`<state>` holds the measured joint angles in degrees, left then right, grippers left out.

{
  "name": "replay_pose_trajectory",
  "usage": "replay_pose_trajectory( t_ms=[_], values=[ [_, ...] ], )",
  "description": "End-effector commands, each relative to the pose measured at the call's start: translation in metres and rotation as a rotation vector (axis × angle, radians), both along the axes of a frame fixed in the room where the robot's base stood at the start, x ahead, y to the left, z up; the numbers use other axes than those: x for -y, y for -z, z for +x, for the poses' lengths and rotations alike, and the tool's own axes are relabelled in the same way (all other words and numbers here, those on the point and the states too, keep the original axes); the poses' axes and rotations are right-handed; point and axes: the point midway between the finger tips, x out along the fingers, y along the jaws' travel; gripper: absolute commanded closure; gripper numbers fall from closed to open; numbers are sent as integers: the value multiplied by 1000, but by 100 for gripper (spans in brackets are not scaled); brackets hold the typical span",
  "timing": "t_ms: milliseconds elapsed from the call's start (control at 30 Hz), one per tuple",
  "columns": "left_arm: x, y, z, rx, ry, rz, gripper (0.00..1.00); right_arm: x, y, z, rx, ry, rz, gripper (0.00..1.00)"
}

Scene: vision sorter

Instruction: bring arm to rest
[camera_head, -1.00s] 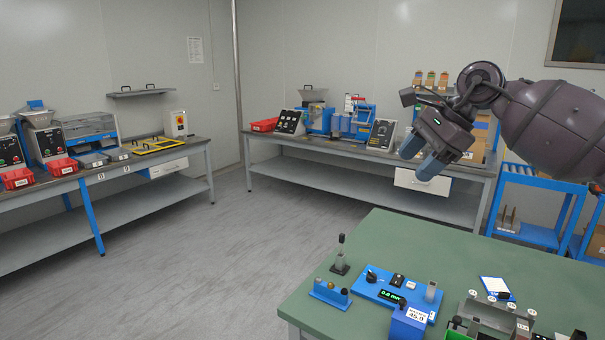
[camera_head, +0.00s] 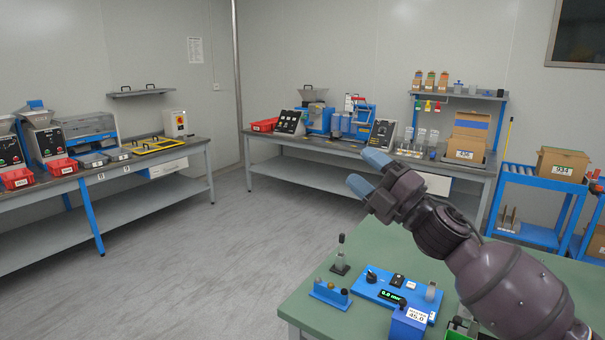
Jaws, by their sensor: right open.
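My right gripper (camera_head: 367,172) shows in the head view, held in the air above the far part of the green table (camera_head: 392,235). Its two blue fingertips are apart with nothing between them, and they point to the upper left. The arm comes in from the lower right and covers the right part of the table. My left gripper is not in view.
The green table carries a blue device (camera_head: 398,292) with a display, a blue holder (camera_head: 331,294) and a small dark stand (camera_head: 340,262). Behind stand a long workbench (camera_head: 283,139) and a blue cart (camera_head: 541,181). The grey floor (camera_head: 200,260) at left is clear.

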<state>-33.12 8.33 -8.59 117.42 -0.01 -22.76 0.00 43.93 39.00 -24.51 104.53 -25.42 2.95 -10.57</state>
Motion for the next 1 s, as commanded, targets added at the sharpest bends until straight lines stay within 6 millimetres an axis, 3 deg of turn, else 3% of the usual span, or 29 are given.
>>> replay_pose_trajectory(
  t_ms=[33, 267, 467, 700, 1000],
  values=[
    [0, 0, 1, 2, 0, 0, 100, 8, 24, -1, -101, 15, 79, 42],
    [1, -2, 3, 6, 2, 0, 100, 43, 123, -17, -504, 99, 391, 42],
    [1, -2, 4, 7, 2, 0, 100, 71, 212, -51, -797, 190, 615, 42],
    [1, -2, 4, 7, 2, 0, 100, 100, 308, -114, -1065, 311, 827, 42],
    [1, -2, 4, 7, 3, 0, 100, 133, 403, -218, -1270, 483, 1025, 42]
  ],
)
